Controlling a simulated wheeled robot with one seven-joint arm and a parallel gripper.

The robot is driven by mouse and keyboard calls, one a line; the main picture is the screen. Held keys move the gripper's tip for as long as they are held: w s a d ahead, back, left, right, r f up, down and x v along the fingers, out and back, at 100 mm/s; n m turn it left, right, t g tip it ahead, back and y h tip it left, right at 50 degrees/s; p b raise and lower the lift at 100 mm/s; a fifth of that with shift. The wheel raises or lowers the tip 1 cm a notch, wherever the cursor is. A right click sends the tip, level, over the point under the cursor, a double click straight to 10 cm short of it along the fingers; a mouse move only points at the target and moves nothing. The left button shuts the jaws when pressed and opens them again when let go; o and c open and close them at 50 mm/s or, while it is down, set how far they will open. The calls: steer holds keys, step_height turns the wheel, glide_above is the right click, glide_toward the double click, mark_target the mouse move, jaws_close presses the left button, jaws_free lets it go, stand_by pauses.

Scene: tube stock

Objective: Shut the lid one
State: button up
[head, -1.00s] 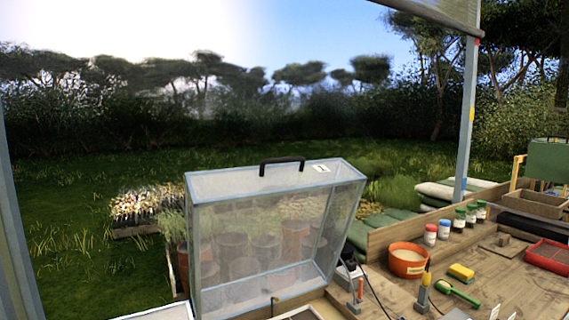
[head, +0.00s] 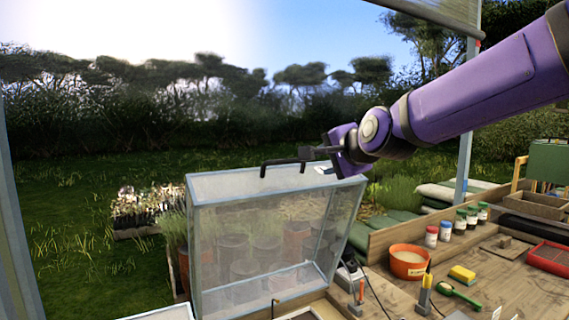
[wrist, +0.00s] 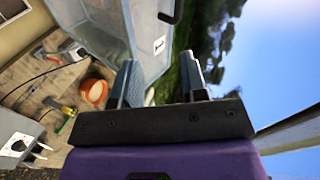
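The clear lid (head: 262,235) with a pale blue frame stands raised, nearly upright, in the head view. Its black handle (head: 282,163) is on the top edge, with a white label beside it, partly covered by my gripper. My gripper (head: 312,152) is at the handle's right end in the head view. In the wrist view my gripper (wrist: 158,62) has its two fingers spread with nothing between them. The handle (wrist: 172,10) shows ahead of the fingertips, cut by the frame's top. The lid's label (wrist: 159,45) lies near the fingertips. I see no clear contact.
Several pots show through the lid. The air above and left of the lid is free.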

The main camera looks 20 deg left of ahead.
steer(key=m+y, duration=0.2)
glide_toward(286, 162)
steer(key=shift+h, duration=0.3)
steer(key=x, duration=1.1)
steer(key=shift+s+a+r, duration=0.1)
steer(key=shift+r, duration=0.1)
jaws_close()
